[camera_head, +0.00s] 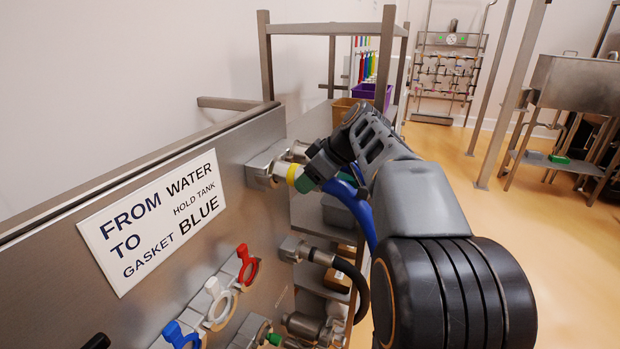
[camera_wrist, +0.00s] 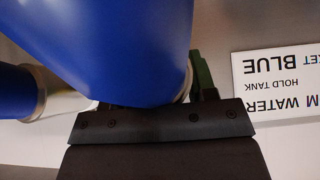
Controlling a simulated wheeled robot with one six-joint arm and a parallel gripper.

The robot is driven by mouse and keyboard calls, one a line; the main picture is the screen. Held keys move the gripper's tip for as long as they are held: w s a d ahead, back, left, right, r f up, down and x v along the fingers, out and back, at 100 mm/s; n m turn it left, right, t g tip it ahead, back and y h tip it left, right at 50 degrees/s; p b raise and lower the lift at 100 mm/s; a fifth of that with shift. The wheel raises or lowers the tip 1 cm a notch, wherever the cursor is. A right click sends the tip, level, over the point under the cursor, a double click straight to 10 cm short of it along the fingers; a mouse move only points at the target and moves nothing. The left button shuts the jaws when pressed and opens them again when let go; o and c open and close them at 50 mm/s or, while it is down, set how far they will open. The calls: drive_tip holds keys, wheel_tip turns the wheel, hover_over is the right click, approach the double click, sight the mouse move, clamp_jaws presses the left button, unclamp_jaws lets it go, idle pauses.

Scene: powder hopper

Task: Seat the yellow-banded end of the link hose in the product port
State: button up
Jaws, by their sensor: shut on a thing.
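My gripper (camera_head: 318,168) is shut on the link hose near its yellow-banded end (camera_head: 293,174), in front of the panel. The metal tip of that end meets or nearly meets an upper port block (camera_head: 260,167); I cannot tell whether it is seated, and no label marks this as the product port. A green part shows beside the band. The blue hose (camera_head: 361,212) hangs down behind my arm. In the wrist view the blue hose (camera_wrist: 110,45) fills the space above my gripper (camera_wrist: 150,105), and another blue length with a metal collar (camera_wrist: 38,92) shows at left.
The panel carries a white sign (camera_head: 155,222) reading "FROM WATER HOLD TANK TO GASKET BLUE". A lower port (camera_head: 291,249) has a black hose. A metal rack stands behind; open floor lies right.

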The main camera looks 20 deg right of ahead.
sight(299, 166)
drive_tip(key=shift+w+r+p, duration=0.1)
drive_tip(key=shift+r+p, duration=1.65)
drive_tip(key=shift+r, duration=0.9)
drive_tip(key=s+d+b, duration=0.2)
drive_tip(key=s+d, duration=0.4)
drive_tip(key=shift+s, duration=0.3)
drive_tip(key=shift+a+f, duration=0.1)
